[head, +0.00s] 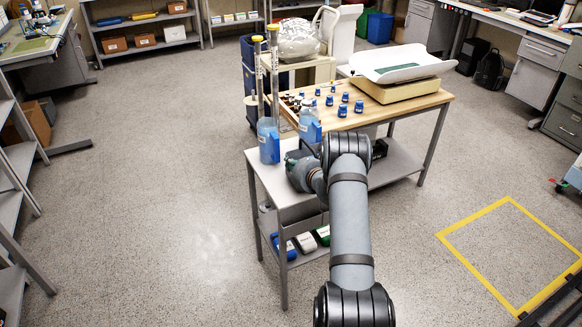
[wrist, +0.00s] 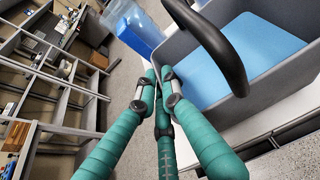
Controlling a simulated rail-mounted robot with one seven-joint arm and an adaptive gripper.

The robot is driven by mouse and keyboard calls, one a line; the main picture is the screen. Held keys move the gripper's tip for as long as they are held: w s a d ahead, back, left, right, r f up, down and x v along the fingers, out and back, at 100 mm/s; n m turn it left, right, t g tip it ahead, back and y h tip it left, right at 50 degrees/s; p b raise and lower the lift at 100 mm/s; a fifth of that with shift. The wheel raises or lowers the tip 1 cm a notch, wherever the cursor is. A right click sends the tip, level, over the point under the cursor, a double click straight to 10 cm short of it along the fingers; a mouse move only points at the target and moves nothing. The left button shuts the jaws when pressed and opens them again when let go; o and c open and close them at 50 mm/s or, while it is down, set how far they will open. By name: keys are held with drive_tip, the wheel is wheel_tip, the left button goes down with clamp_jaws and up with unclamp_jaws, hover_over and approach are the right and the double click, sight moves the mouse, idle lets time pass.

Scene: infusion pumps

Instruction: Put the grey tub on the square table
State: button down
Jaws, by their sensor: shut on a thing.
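The grey tub (wrist: 283,93) fills the upper right of the wrist view. It has a light-blue inside and a black curved handle (wrist: 212,40). My gripper (wrist: 158,82) has teal fingers brought together at the tub's near left corner, shut on its wall; the exact contact is hard to see. I cannot tell for sure which table is the square one.
Behind are small blue-capped bottles (head: 342,110) and a scale with a white tray (head: 390,68). Boxes lie on the lower shelf (head: 300,250). The floor at left and the yellow-taped square (head: 490,205) are clear.

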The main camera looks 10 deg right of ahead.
drive_tip(key=shift+w+f, duration=0.15)
drive_tip(key=shift+f, duration=0.45)
drive_tip(key=shift+f, duration=0.15)
drive_tip(key=c, duration=2.3)
unclamp_jaws()
drive_tip(key=shift+f, duration=0.15)
drive_tip(key=o, duration=0.4)
drive_tip(key=shift+r, duration=0.2)
drive_tip(key=b+v, duration=0.1)
drive_tip(key=v, duration=1.1)
drive_tip(key=shift+b, duration=0.3)
drive_tip(key=shift+f, duration=0.15)
